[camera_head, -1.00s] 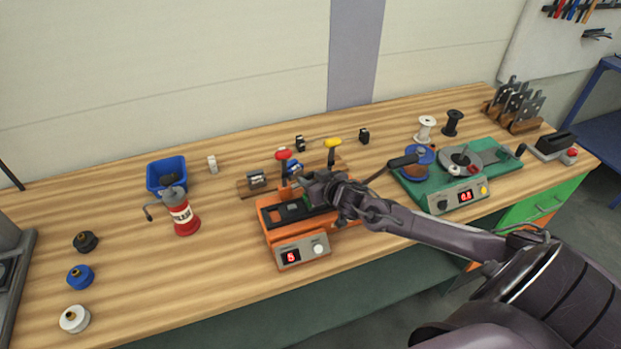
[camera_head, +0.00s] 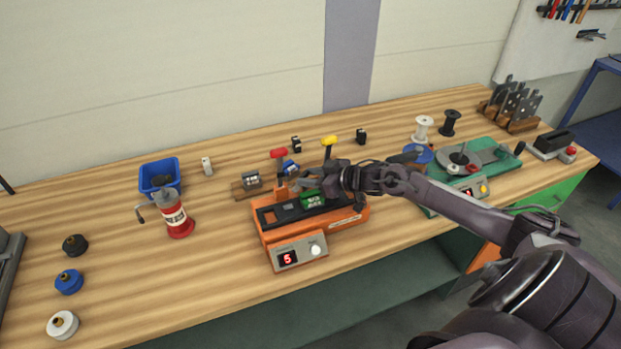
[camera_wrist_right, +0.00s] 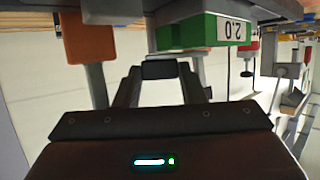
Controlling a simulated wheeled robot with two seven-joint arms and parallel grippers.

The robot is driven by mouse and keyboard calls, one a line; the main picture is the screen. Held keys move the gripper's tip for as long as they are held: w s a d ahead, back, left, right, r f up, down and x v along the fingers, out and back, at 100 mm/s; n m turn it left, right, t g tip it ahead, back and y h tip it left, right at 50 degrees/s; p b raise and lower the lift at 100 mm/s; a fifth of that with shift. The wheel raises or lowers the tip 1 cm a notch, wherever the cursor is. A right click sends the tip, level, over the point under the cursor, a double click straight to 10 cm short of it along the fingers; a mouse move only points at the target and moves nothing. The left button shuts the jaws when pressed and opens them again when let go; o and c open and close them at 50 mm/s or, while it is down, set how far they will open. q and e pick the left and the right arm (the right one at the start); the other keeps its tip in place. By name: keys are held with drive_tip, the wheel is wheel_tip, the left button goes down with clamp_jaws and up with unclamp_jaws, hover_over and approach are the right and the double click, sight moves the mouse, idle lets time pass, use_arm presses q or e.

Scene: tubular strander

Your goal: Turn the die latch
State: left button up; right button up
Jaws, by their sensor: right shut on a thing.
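The orange die machine (camera_head: 283,225) stands at the middle of the bench, with a display reading 5 and a white knob. A green die block (camera_head: 312,199) sits on its top; in the right wrist view the green block (camera_wrist_right: 190,32) carries a "2.0" label. My right gripper (camera_head: 303,184) is at the top of the machine, just behind the green block. In the right wrist view its fingers (camera_wrist_right: 160,70) are shut on a small dark piece, apparently the die latch, largely hidden by the fingers. My left gripper is not in view.
A red-handled lever (camera_head: 279,154) and a yellow-handled lever (camera_head: 329,141) stand behind the machine. A red crank canister (camera_head: 174,218) and blue bin (camera_head: 160,176) are left. A green machine (camera_head: 490,160) is right. Bench in front is mostly clear.

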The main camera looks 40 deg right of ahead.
drive_tip(key=o, duration=1)
drive_tip(key=shift+r, duration=0.15)
drive_tip(key=shift+d, duration=0.1)
drive_tip(key=shift+r, duration=0.1)
